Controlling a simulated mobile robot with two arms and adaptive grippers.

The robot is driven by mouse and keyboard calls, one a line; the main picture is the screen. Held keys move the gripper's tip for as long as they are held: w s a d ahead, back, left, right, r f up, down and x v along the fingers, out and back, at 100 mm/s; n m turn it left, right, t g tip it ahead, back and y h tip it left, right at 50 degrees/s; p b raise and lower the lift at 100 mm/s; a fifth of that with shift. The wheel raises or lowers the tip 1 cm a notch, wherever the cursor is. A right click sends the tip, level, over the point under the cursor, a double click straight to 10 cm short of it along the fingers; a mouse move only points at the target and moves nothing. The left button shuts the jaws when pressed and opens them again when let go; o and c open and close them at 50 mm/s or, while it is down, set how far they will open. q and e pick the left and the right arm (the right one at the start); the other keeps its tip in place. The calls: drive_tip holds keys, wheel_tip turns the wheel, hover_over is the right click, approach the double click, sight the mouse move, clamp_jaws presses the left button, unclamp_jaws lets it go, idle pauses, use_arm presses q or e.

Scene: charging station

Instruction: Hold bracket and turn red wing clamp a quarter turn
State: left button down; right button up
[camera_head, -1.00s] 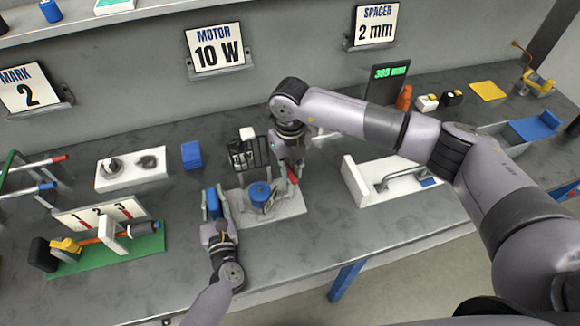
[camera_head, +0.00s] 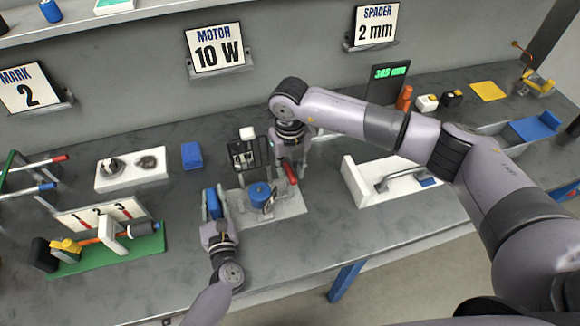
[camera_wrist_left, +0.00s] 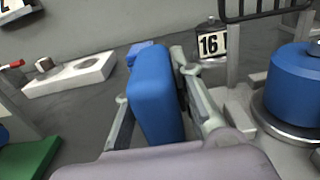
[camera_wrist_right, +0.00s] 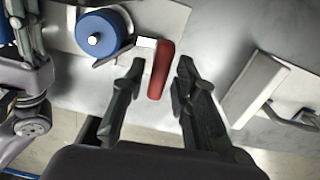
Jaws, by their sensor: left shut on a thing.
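A blue upright block, apparently the bracket's grip (camera_head: 211,203), stands at the left edge of the pale fixture plate (camera_head: 285,207). My left gripper (camera_head: 213,212) is shut on it, with one finger on each side of the blue block (camera_wrist_left: 152,92) in the left wrist view. The red wing clamp (camera_head: 290,173) is at the right side of the fixture, beside a blue cylinder (camera_head: 260,195). In the right wrist view the red wing (camera_wrist_right: 161,70) lies between the spread fingertips of my right gripper (camera_wrist_right: 160,66), with gaps on both sides.
A black wire rack (camera_head: 244,153) stands behind the cylinder. A white tray with a grey handle (camera_head: 352,182) stands to the right. A green board with a numbered stand (camera_head: 140,243) is at the left. A small blue block (camera_head: 192,155) lies behind the left gripper.

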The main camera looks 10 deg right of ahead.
drive_tip(key=shift+o, duration=0.5)
wheel_tip(320, 180, up, 12)
idle(0.3)
use_arm(q)
drive_tip(key=c, duration=1.3)
unclamp_jaws()
